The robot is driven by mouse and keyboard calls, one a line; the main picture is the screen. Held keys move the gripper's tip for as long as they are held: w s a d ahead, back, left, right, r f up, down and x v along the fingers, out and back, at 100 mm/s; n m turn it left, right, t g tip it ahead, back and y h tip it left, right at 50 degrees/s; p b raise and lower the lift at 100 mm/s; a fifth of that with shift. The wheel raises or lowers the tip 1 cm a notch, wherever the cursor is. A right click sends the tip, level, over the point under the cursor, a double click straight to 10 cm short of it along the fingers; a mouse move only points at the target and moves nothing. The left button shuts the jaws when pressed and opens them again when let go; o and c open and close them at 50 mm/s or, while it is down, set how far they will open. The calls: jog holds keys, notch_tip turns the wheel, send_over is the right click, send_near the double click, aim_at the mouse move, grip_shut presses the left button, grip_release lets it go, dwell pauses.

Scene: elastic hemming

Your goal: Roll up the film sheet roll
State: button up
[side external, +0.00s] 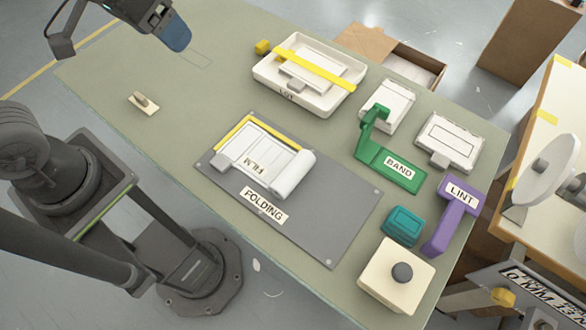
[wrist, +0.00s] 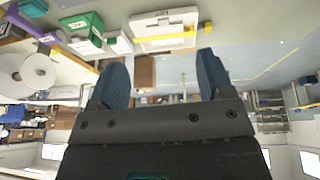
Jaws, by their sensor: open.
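The white film sheet (side external: 252,163), labelled FILM, lies on the grey folding board (side external: 325,222). Its right end forms a thick white roll (side external: 293,175), and the rest lies flat to the left of it. My gripper (side external: 176,38) is up at the top left of the side view, far from the film and above the table. In the wrist view its two blue fingers (wrist: 157,82) stand wide apart with nothing between them. The film is not visible in the wrist view.
A white LOT tray (side external: 268,88) with a yellow bar across it stands behind the board. To the right are a green BAND holder (side external: 400,170), a purple LINT tool (side external: 455,205), a teal block (side external: 402,226) and a cream box with a dark knob (side external: 395,280). The table's left part is mostly clear.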

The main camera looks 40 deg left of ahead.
aim_at(264, 159)
jog(key=w+d+f+g, duration=0.2)
jog(key=w+d+f, duration=0.1)
jog(key=d+f, duration=0.7)
jog(key=w+d+f+g, duration=0.2)
jog(key=w+d+f, duration=0.1)
jog(key=d+f, duration=0.6)
jog(key=shift+y, duration=0.3)
notch_tip(264, 159, down, 13)
jog(key=shift+w+f, duration=0.1)
jog(key=shift+w, duration=0.05)
jog(key=c, duration=1.3)
jog(key=a, duration=0.8)
jog(key=shift+a, duration=0.1)
jog(key=o, duration=1.3)
